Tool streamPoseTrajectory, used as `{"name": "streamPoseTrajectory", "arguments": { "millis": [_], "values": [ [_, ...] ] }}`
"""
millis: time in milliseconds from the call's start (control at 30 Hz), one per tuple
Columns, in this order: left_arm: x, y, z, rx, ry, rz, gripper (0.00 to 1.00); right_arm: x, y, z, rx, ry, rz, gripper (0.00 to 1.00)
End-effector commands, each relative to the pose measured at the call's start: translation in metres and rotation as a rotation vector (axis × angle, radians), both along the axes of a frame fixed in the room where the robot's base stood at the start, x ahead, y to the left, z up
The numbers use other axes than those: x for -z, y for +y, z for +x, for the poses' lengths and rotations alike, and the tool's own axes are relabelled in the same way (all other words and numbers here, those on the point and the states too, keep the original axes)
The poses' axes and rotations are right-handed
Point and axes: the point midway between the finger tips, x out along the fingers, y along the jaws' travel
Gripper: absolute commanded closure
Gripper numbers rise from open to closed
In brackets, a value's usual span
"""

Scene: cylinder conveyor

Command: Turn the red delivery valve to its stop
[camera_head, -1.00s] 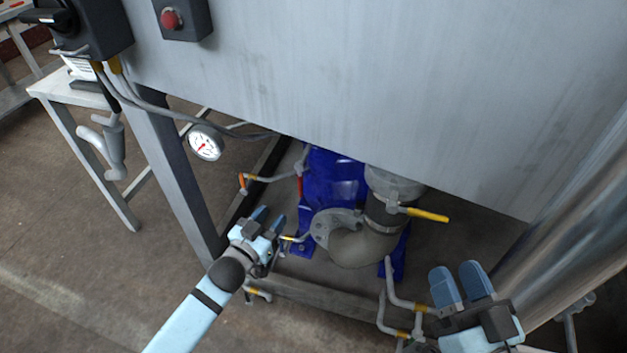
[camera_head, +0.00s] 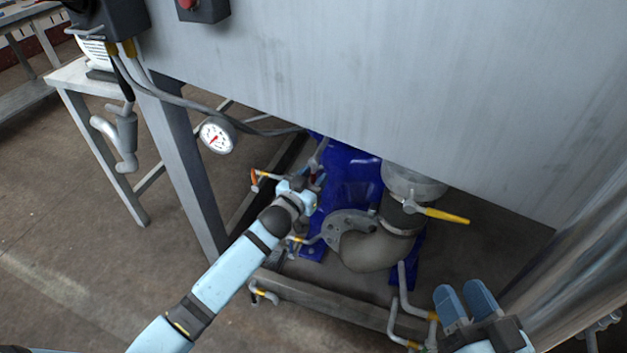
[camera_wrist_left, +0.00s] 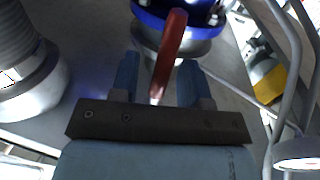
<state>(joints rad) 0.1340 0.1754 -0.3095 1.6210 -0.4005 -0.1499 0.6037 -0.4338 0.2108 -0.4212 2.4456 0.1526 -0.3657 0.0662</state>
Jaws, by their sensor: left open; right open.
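The red valve handle (camera_wrist_left: 168,55) shows in the left wrist view as a long red lever. It lies between the two blue fingers of my left gripper (camera_wrist_left: 158,72), which is open and not closed on it. In the head view my left gripper (camera_head: 310,180) is at the left side of the blue pump body, and the red lever is mostly hidden by the hand. My right gripper (camera_head: 465,300) is open and empty at the lower right, away from the handle.
The blue pump body (camera_head: 352,180) and a grey elbow pipe (camera_head: 370,250) stand under a large grey tank (camera_head: 370,90). A yellow lever (camera_head: 445,215) juts right. A pressure gauge (camera_head: 217,136) hangs left. Thin pipes and a frame rail surround the pump.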

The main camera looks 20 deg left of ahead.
Motion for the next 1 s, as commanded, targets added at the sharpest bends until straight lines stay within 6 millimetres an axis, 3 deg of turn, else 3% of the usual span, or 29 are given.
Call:
{"name": "streamPoseTrajectory", "arguments": {
  "millis": [267, 400, 467, 767, 1000],
  "values": [
    [0.000, 0.000, 0.001, 0.000, 0.001, 0.000, 0.58, 0.000, 0.000, 0.000, 0.000, 0.002, -0.001, 0.56],
    [0.000, 0.000, 0.001, 0.000, 0.001, 0.000, 0.90, 0.000, 0.000, 0.000, 0.000, 0.000, -0.001, 0.56],
    [0.000, 0.000, 0.001, 0.000, 0.001, 0.000, 1.00, 0.000, 0.000, 0.000, 0.000, 0.000, -0.001, 0.56],
    [-0.001, 0.000, 0.001, 0.000, 0.001, 0.015, 1.00, -0.004, 0.000, 0.000, 0.001, -0.006, 0.001, 0.56],
    [-0.005, 0.006, 0.001, 0.000, -0.002, 0.108, 1.00, -0.028, -0.002, -0.002, 0.024, -0.064, 0.037, 0.56]
  ]
}}
